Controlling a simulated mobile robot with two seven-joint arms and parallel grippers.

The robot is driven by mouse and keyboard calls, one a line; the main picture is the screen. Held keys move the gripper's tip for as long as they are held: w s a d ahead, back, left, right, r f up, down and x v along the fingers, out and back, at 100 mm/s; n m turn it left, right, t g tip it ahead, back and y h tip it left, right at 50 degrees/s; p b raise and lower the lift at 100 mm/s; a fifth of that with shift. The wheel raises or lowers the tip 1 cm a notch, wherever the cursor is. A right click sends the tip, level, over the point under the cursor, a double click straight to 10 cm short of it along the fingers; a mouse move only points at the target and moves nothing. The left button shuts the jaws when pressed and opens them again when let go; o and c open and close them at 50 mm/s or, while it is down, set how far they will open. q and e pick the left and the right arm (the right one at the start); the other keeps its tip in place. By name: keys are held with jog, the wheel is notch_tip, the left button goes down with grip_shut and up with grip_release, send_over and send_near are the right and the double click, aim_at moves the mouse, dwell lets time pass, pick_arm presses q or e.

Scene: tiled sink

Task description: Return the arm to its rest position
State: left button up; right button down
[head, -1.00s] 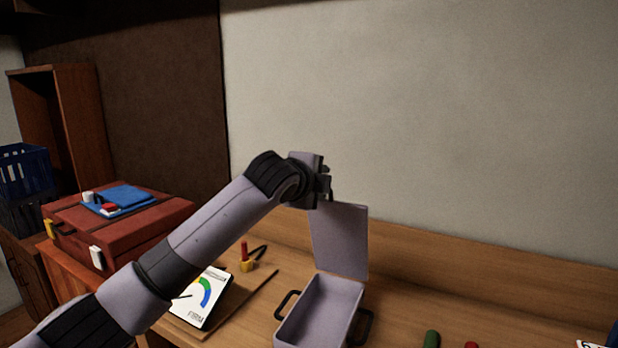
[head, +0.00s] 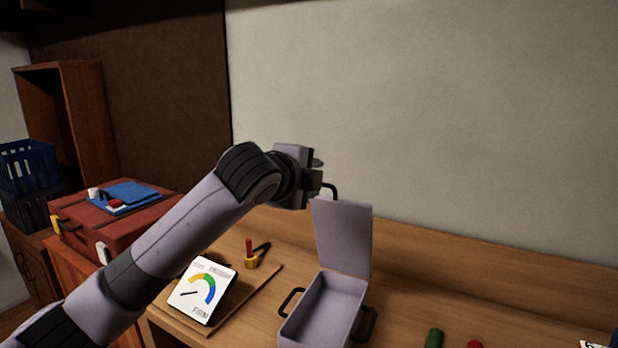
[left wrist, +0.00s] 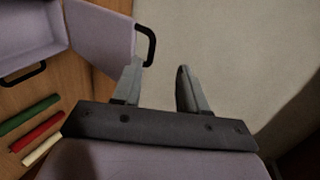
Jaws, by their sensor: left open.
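My left arm reaches in from the left in the head view, with its left gripper (head: 318,172) above the workbench and near the raised lid of a lilac case (head: 342,238). In the left wrist view the two fingers of the left gripper (left wrist: 158,82) are apart with nothing between them. The lid's black handle (left wrist: 147,45) is close to the left finger; I cannot tell if they touch. The case stands open, its lid upright, and its tray looks empty. My right gripper is in neither view.
A card with a coloured gauge (head: 203,290) lies on a board at the bench's left. A red and yellow tool (head: 250,254) stands behind it. A green stick (head: 434,338) and a red stick (head: 475,344) lie right of the case. A red chest (head: 120,230) stands far left.

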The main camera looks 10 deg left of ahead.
pick_arm(q)
jog(key=shift+s, duration=0.2)
jog(key=s+a+f+n+g, duration=0.1)
jog(key=s+f+n+g, duration=0.15)
jog(key=s+f, duration=0.45)
jog(key=s+a+f+n+g, duration=0.1)
jog(key=s+f+n, duration=0.3)
jog(key=f, duration=0.7)
jog(key=s+a+f+n+g, duration=0.1)
jog(key=s+f+n+g, duration=0.15)
jog(key=s+f, duration=0.45)
jog(key=s+a+f+n+g+y, duration=0.1)
jog(key=s+a+f+n, duration=0.25)
jog(key=s, duration=0.45)
jog(key=s+a+f+n+g+y, duration=0.1)
jog(key=s+a+f+n+g, duration=0.15)
jog(key=s+a+f, duration=0.35)
jog(key=s+a+f+n+g+y, duration=0.1)
jog(key=s+a+f+n, duration=0.2)
jog(key=s, duration=0.6)
jog(key=w+d+f+t+h, duration=0.1)
jog(key=w+d+f+t, duration=0.3)
jog(key=w+f+t, duration=0.3)
jog(key=shift+d+f+n+h, duration=0.25)
jog(key=shift+f+n+h, duration=0.05)
jog(key=shift+f, duration=0.65)
